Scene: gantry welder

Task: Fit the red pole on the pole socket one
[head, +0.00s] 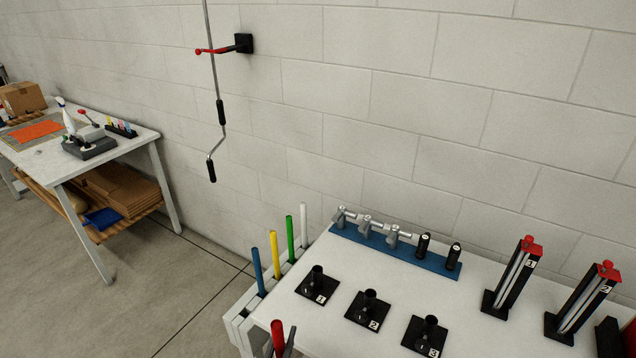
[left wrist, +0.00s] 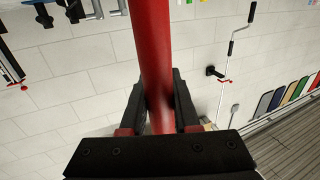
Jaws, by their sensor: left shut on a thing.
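The red pole (head: 277,335) shows at the bottom edge of the head view, its top end up and its lower part cut off. My left gripper (head: 288,345) is beside it, mostly out of frame. In the left wrist view, the red pole (left wrist: 154,45) runs between the two fingers of my left gripper (left wrist: 158,105), which is shut on it. Pole socket one (head: 317,284), a black base with an upright tube and a label 1, stands on the white table at its left side. The pole is apart from it, nearer the camera. My right gripper is not in view.
Sockets two (head: 368,307) and three (head: 427,335) stand to the right. Blue (head: 257,271), yellow (head: 274,253), green (head: 290,239) and white (head: 303,219) poles stand in a rack (head: 238,313) on the table's left side. A blue strip (head: 375,245) with clamps lies behind.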

